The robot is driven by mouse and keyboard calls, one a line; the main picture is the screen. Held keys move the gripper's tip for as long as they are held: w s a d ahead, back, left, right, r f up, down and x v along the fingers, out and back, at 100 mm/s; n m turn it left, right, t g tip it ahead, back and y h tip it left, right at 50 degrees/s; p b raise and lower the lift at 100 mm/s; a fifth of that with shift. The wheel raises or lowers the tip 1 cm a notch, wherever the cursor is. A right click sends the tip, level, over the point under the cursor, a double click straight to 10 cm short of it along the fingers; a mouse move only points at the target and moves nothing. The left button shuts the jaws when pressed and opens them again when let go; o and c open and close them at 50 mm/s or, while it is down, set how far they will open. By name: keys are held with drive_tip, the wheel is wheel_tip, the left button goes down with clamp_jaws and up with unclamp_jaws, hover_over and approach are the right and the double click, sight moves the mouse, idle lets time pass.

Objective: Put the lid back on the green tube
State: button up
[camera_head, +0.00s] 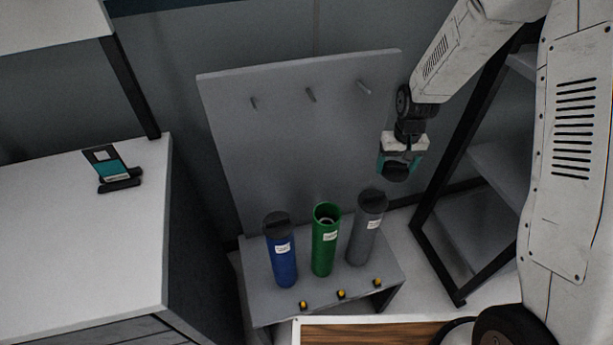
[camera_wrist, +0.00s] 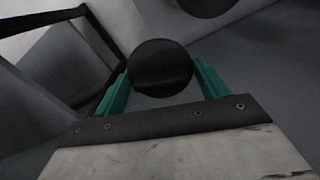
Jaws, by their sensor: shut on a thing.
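The green tube (camera_head: 324,250) stands upright and open-topped on the grey stand, between a blue tube (camera_head: 284,264) and a grey tube (camera_head: 364,244). Both neighbours have dark lids on. My gripper (camera_head: 396,168) is at the upper right of the tubes, above and to the right of the green tube and apart from it. Its teal fingers are shut on a dark round lid (camera_head: 396,173). The lid also shows between the fingers in the wrist view (camera_wrist: 160,68), with a raised bar across its face.
The grey stand (camera_head: 262,310) has a tall back panel (camera_head: 290,140) with several pegs, and small yellow-and-black pieces (camera_head: 341,295) along its front. A black-framed shelf (camera_head: 480,220) stands at right. A white cabinet top (camera_head: 60,240) at left bears a teal-labelled item (camera_head: 106,165).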

drive_tip(key=s+a+r+n, duration=0.2)
drive_tip(key=s+a, duration=0.4)
drive_tip(key=a, duration=0.4)
drive_tip(key=s+a+r+n, duration=0.1)
drive_tip(key=s+a+r, duration=0.2)
drive_tip(key=s+a, duration=0.45)
drive_tip(key=shift+w+a+f, duration=0.2)
drive_tip(key=shift+a+f, duration=0.1)
drive_tip(key=shift+f, duration=0.8)
drive_tip(key=shift+w+a+f, duration=0.25)
drive_tip(key=shift+a+f, duration=0.1)
drive_tip(key=shift+f, duration=0.7)
drive_tip(key=shift+w+a+f, duration=0.2)
drive_tip(key=shift+a+f, duration=0.1)
drive_tip(key=shift+f, duration=0.8)
drive_tip(key=shift+f, duration=0.15)
drive_tip(key=o, duration=1)
drive_tip(key=shift+o, duration=0.3)
wheel_tip(320, 180, up, 7)
